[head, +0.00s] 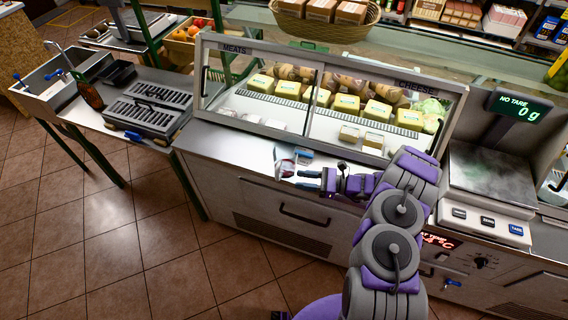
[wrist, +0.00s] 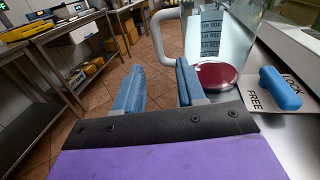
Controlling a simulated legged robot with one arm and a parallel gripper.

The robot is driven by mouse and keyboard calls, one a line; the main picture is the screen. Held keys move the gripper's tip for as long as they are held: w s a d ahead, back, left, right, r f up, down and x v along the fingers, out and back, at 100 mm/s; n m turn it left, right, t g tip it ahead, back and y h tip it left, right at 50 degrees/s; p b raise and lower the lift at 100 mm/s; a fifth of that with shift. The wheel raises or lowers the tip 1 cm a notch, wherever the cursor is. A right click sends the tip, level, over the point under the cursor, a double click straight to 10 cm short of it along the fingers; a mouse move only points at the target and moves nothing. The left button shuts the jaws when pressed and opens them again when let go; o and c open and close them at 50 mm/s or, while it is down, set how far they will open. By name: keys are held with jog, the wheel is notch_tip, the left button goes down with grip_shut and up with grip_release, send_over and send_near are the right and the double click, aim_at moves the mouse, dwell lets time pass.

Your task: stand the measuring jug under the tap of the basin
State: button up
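A clear measuring jug (head: 284,167) stands on the steel counter ledge in front of the glass display case. In the wrist view the jug (wrist: 212,38) shows dark scale marks and a pale handle on its left side. My gripper (head: 302,180) is open beside the jug. In the wrist view its two blue fingers (wrist: 160,88) are apart with only floor seen between them, and the handle lies just beyond the fingertips. The basin (head: 42,92) is at the far left, with a thin curved tap (head: 57,46) over it.
A dark red disc (wrist: 214,76) shows at the jug's base. A blue lever (wrist: 281,88) on a LOCK/FREE plate is close right. A scale (head: 490,180) stands right. A grey slotted unit (head: 150,108) occupies the table beside the basin. The tiled floor in front is clear.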

aim_at(278, 178)
jog(key=a, duration=0.3)
jog(key=shift+w+a, duration=0.2)
jog(key=shift+a, duration=0.05)
jog(key=shift+w+a+r+b, duration=0.1)
jog(key=shift+w+a+b, duration=0.05)
jog(key=shift+a+b, duration=0.15)
jog(key=a, duration=0.3)
jog(key=a+b, duration=0.1)
jog(key=a, duration=0.1)
jog(key=shift+w+a, duration=0.3)
jog(key=shift+a, duration=0.05)
jog(key=shift+d, duration=0.3)
jog(key=shift+c, duration=0.8)
jog(key=shift+d+r, duration=0.1)
jog(key=shift+d, duration=0.15)
jog(key=c, duration=0.3)
jog(key=shift+a, duration=0.1)
grip_shut()
jog(key=shift+a, duration=0.3)
